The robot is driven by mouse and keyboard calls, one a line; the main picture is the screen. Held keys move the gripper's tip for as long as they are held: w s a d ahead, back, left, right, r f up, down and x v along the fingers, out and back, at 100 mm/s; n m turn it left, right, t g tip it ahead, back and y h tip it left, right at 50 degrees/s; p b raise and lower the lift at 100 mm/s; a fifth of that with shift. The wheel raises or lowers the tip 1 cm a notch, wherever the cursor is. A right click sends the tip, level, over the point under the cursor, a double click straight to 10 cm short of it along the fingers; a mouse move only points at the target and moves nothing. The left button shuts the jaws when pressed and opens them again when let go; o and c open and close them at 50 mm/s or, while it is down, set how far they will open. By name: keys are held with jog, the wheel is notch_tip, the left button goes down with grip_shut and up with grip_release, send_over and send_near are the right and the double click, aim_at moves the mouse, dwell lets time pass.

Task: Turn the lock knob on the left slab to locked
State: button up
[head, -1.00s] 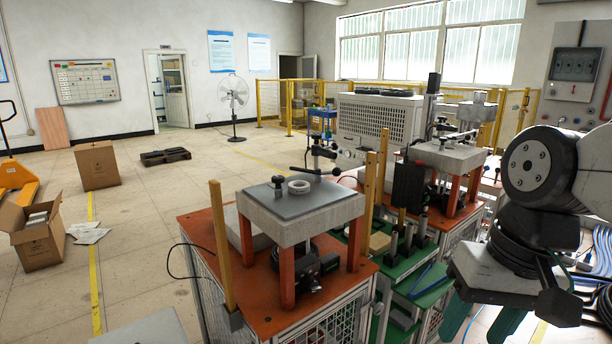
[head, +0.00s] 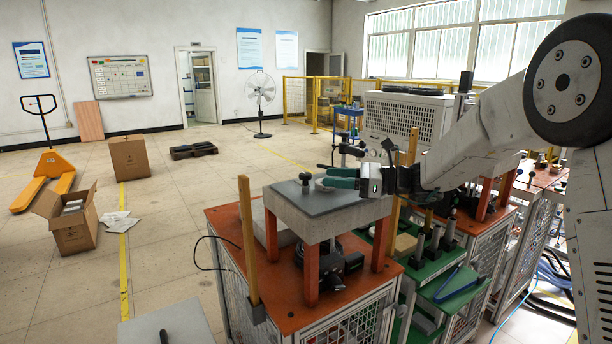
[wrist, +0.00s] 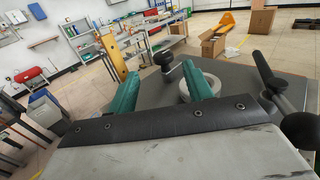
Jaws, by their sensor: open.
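The left slab (head: 290,205) is a thick grey plate on orange legs. A small black lock knob (head: 305,178) stands near its far left part; in the wrist view the black knob (wrist: 163,59) shows just beyond the fingertips, roughly between them. I cannot tell from its look whether it is locked. My gripper (head: 328,177) has teal fingers and reaches over the slab from the right. In the wrist view my gripper (wrist: 160,70) is open, with nothing between its fingers. A pale ring (wrist: 185,92) lies on the slab, partly hidden by the right finger.
A lever with a black ball end (wrist: 299,130) stands close on the right in the wrist view. A wooden post (head: 247,240) rises at the bench's left front. A green bench (head: 455,285) with tools is to the right.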

aim_at(305, 174)
jog(key=shift+w+a, duration=0.3)
jog(key=a, duration=0.2)
jog(key=w+a, duration=0.1)
jog(key=a, duration=0.4)
jog(key=shift+w, duration=0.15)
jog(key=c, duration=0.9)
